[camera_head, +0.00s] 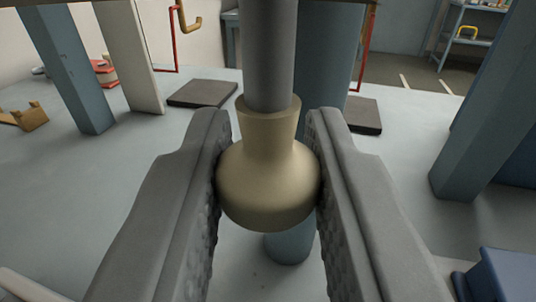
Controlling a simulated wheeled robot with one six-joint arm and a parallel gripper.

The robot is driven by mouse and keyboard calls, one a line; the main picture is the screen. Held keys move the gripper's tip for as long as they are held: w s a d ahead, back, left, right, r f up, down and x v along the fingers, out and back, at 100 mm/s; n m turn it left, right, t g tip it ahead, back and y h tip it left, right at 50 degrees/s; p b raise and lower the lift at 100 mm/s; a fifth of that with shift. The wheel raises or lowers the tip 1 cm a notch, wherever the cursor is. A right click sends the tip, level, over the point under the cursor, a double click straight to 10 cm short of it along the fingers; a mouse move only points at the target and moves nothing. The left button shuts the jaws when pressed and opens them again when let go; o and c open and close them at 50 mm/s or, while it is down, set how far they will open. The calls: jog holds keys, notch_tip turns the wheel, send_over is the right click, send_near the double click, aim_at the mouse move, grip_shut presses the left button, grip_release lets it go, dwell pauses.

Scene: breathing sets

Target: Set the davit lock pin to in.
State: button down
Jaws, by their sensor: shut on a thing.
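A brass-coloured knob (267,188) with a narrower neck sits in the middle of the head camera view, below a grey rod (268,55) that runs up out of the picture. The knob looks like the end of the davit lock pin. My gripper (268,175) is shut on the knob, with one dark padded finger against each side. Where the rod leads at the top is out of view, so I cannot tell from this how far the pin sits in.
A blue-grey round post (327,60) stands behind the rod. Blue columns stand at left (67,65) and right (475,120), with a white panel (128,55) beside the left one. Dark mats (203,93) lie on the pale floor. A blue box (505,275) is at lower right.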

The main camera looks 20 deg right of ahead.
jog(key=c, duration=1.2)
grip_release()
jog(key=shift+c, duration=0.2)
jog(key=shift+s, duration=0.15)
jog(key=v, duration=1.7)
jog(key=shift+s+a, duration=0.1)
jog(key=shift+a, duration=0.05)
jog(key=s+a+r+n+y, duration=0.1)
jog(key=s+a+r+y, duration=0.15)
jog(key=s+a, duration=0.4)
jog(key=s+a+r+n+y, duration=0.1)
jog(key=s+a+r, duration=0.35)
jog(key=s, duration=0.35)
jog(key=s+a+n+y, duration=0.1)
jog(key=s+a, duration=0.3)
jog(key=s, duration=0.5)
jog(key=s+a+y, duration=0.1)
jog(key=s+a, duration=0.3)
jog(key=s, duration=0.4)
jog(key=shift+s+a+n, duration=0.2)
jog(key=shift+s+n, duration=0.15)
jog(key=shift+n, duration=0.05)
